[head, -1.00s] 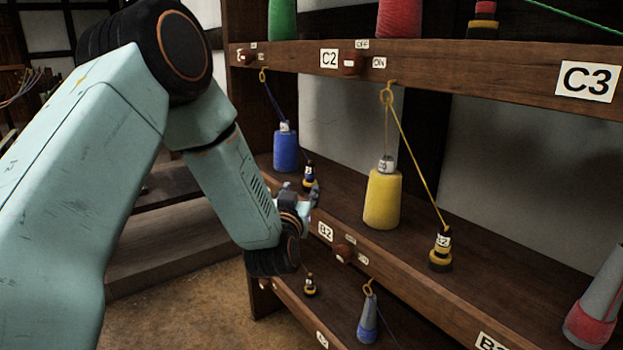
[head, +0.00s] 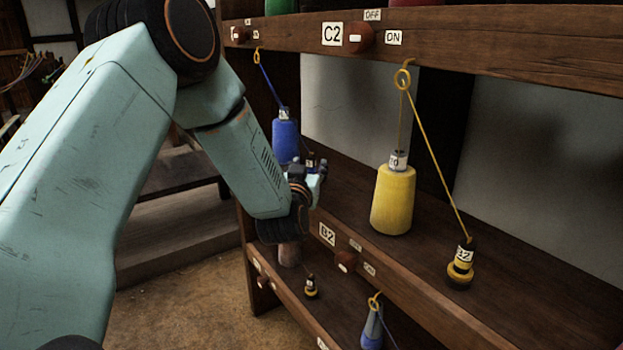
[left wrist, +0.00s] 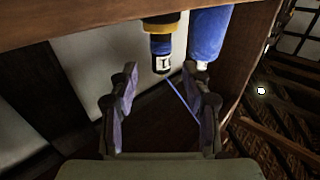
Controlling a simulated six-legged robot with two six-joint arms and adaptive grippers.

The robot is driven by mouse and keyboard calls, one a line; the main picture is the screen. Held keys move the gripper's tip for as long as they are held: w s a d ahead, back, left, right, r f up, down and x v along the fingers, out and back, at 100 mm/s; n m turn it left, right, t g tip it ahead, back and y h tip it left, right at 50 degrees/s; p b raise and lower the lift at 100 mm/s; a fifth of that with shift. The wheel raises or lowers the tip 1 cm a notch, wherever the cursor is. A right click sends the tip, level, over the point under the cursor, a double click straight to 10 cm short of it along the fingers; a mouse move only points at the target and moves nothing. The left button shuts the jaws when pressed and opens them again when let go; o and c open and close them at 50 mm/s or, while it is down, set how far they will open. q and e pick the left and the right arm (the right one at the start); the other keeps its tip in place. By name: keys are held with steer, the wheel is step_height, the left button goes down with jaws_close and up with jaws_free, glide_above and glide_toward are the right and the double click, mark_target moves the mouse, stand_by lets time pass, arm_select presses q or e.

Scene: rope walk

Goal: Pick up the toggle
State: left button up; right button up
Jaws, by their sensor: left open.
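A small dark toggle (head: 310,161) with a blue cord stands on the middle shelf beside a blue cone (head: 285,142). My gripper partly hides it in the head view. In the left wrist view the toggle (left wrist: 161,48) shows a yellow band, a dark body and a white label, beyond my fingertips and apart from them. My left gripper (head: 319,172) is open and empty, pointing at it, and its two fingers show in the left wrist view (left wrist: 160,88). Another toggle (head: 461,265), yellow and black, labelled B2, hangs its cord from a yellow ring. My right gripper is not in view.
A yellow cone (head: 394,198) stands on the same shelf to the right. The shelf edge carries a B2 label and a red-brown knob (head: 346,261). Below are a small toggle (head: 311,287) and a grey-blue cone (head: 372,328). The upper shelf board (head: 480,58) runs above.

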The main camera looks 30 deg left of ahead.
mark_target(310, 164)
arm_select(q)
steer(key=w, duration=0.1)
steer(key=w+a+b, duration=0.1)
steer(key=w+f, duration=0.1)
steer(key=shift+w+a+f, duration=0.1)
steer(key=shift+w+a, duration=0.15)
steer(key=shift+a, duration=0.05)
steer(key=shift+w+r, duration=0.15)
steer(key=shift+r, duration=0.15)
steer(key=shift+a, duration=0.1)
steer(key=shift+w+f, duration=0.1)
jaws_close()
